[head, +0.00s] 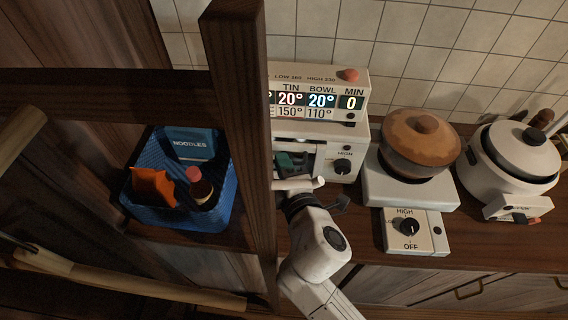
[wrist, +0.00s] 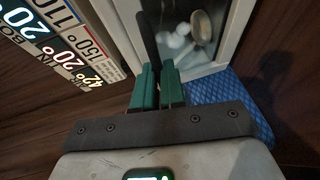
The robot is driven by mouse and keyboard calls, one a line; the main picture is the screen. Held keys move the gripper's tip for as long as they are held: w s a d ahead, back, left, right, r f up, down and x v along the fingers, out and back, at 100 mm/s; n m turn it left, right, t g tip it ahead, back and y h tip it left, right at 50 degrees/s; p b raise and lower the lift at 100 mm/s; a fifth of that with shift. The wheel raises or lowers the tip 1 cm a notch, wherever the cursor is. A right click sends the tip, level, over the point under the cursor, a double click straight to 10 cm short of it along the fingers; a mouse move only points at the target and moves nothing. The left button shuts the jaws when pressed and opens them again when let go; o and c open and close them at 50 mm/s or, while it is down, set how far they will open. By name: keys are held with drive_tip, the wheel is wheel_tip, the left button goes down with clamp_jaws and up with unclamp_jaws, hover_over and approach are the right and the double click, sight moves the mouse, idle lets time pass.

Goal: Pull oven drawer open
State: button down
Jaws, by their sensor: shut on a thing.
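The white oven (head: 318,130) stands on the wooden counter against the tiled wall, partly hidden by a dark post. Its front is mostly behind the post and my arm in the head view. My gripper (head: 292,163) is at the oven's front. In the wrist view the green fingers of my gripper (wrist: 158,86) are close together on a dark bar, which looks like the drawer handle (wrist: 148,32). Beside it is the white-framed oven drawer (wrist: 224,40), with pale round things and a ladle-like thing showing inside the frame. How far the drawer stands out is unclear.
A dark wooden post (head: 243,130) stands close left of my arm. Left of it, a blue basket (head: 150,214) holds a noodle pack, an orange packet and a bottle. Right are a burner (head: 410,190) with a brown pot (head: 418,150) and a white cooker (head: 508,165).

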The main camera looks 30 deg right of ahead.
drive_tip(key=s+a, duration=0.1)
drive_tip(key=s+a+b, duration=0.1)
drive_tip(key=s, duration=0.1)
drive_tip(key=shift+s+a, duration=0.1)
drive_tip(key=shift+s, duration=0.05)
drive_tip(key=c, duration=1.2)
unclamp_jaws()
